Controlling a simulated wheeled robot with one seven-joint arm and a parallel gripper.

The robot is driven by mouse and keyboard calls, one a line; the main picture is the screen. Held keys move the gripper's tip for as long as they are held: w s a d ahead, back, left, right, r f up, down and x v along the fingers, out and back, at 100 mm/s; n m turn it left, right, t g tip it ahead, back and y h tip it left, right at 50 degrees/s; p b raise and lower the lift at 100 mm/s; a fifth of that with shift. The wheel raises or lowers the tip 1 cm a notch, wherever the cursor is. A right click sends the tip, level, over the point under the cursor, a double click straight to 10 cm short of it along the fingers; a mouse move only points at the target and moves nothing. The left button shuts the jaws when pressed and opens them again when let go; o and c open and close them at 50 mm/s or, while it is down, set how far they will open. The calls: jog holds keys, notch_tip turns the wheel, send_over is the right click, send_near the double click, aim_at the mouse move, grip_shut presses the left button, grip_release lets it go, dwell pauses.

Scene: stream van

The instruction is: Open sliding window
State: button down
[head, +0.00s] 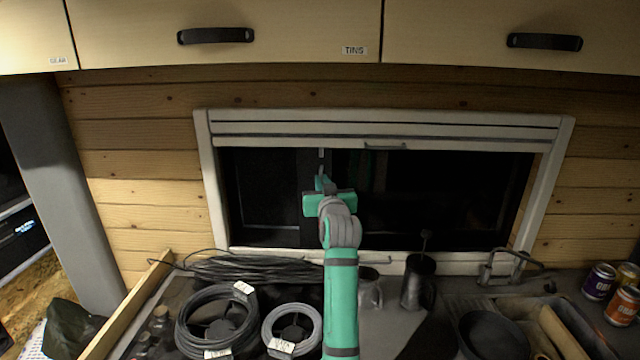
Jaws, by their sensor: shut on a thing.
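The sliding window (312,205) is set in a white frame (212,190) in the wooden wall. Its dark panes are on the left and right, with a dark upright stile near the left third. A slim grey upright handle (321,155) shows on this stile, just above my gripper. My green and grey gripper (322,182) is at the stile and shut on the handle. The fingertips and the lower part of the handle are mostly hidden by the gripper body. The left pane looks pale-edged; how far the window is open is hard to tell in the dark.
A rolled blind (385,130) sits at the frame's top. Below are coiled cables (217,320), a dark mug (418,282), a tap (512,265), a black pan (492,335) and cans (622,306). Overhead cupboards (230,15) hang above. The space before the right pane is mostly free.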

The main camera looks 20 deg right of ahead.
jog(key=shift+s+d+f, duration=0.1)
jog(key=shift+s+d, duration=0.05)
jog(key=shift+d, duration=0.1)
jog(key=c, duration=1.9)
grip_release()
jog(key=shift+s, duration=0.1)
